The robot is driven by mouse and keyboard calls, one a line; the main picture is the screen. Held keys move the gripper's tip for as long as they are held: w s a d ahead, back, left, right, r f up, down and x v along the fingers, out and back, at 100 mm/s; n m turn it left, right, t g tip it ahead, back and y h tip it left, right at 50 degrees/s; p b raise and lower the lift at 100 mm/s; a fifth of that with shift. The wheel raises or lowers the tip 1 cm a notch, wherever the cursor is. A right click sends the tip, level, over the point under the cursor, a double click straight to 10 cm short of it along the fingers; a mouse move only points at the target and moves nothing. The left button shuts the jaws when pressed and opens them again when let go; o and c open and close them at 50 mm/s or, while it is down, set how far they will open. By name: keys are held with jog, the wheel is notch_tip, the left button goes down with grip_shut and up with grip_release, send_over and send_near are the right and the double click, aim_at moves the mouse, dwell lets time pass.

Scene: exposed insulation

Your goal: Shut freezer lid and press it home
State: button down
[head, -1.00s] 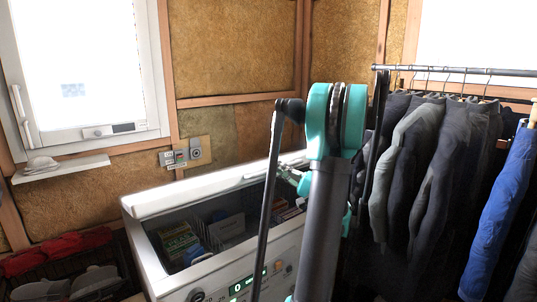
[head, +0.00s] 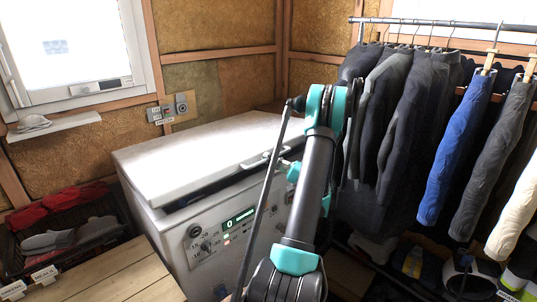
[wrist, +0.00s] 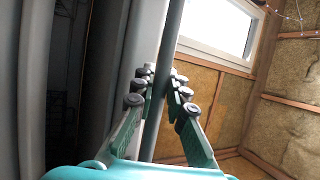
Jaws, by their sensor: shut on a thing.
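The white chest freezer (head: 185,240) stands against the insulated wall in the head view. Its lid (head: 200,150) is nearly down, with a narrow dark gap along the front edge. The lid handle (head: 256,162) is at the front, right of the lid's middle. In the head view my arm hides most of the gripper and the right front of the freezer. The freezer's inside is hidden.
A wooden bench top (head: 110,275) and a dark crate (head: 60,240) of red and grey items lie left of the freezer. A rail of dark jackets (head: 400,120) and trousers hangs close on the right. Wall sockets (head: 172,107) sit behind the lid.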

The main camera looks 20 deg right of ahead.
jog(key=shift+s+d+f, duration=0.1)
jog(key=shift+d+f, duration=0.05)
jog(key=shift+f, duration=0.3)
jog(key=c, duration=1.8)
grip_release()
notch_tip(320, 180, up, 10)
jog(key=s+d+f, duration=1.1)
jog(key=f, duration=0.1)
jog(key=shift+d, duration=0.35)
dwell(1.0)
